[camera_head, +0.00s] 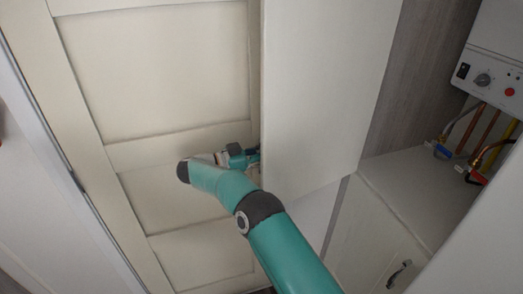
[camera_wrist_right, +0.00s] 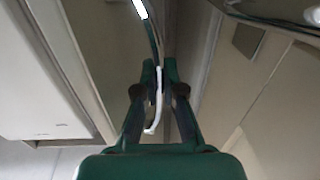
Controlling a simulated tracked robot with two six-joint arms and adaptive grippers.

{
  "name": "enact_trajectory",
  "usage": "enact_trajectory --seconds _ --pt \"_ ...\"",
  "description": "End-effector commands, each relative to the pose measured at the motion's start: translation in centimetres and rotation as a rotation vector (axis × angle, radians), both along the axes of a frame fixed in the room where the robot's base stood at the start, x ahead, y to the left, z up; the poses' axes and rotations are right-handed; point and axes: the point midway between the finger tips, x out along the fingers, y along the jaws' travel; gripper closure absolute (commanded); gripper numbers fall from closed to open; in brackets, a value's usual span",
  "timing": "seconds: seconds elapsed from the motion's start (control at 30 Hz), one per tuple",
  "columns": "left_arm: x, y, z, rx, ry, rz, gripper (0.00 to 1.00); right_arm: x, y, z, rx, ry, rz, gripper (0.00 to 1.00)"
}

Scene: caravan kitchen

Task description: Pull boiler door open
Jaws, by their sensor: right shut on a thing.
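The boiler door (camera_head: 325,95) is a plain pale panel in the middle of the head view. It stands swung open, and the boiler (camera_head: 497,80) shows to its right inside the cupboard. My right arm comes in from the bottom, and its gripper (camera_head: 248,158) is at the door's lower left edge, partly hidden by the door. In the right wrist view my right gripper (camera_wrist_right: 161,72) is shut on a slim white curved door handle (camera_wrist_right: 153,125), whose lower end sticks out below the fingertips. My left gripper is not in view.
A cream panelled door or wall (camera_head: 155,75) stands close behind and left of the gripper. Below the boiler are pipes with blue and red valves (camera_head: 442,150) and a shelf. A lower cupboard door (camera_head: 370,235) with a dark handle (camera_head: 399,273) is shut.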

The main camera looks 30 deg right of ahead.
Motion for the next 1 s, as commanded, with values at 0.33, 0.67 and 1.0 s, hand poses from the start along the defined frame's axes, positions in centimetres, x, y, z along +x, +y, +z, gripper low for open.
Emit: enact_trajectory --seconds 0.33,0.67,1.0 --pt "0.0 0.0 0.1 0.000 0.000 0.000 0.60 0.5 0.3 0.1 -0.001 -0.004 0.000 1.00" --pt "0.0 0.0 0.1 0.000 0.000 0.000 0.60 0.8 0.8 0.1 -0.001 -0.002 0.010 0.82" --pt "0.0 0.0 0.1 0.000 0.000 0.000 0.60 0.9 0.9 1.8 -0.002 -0.007 0.013 0.82"
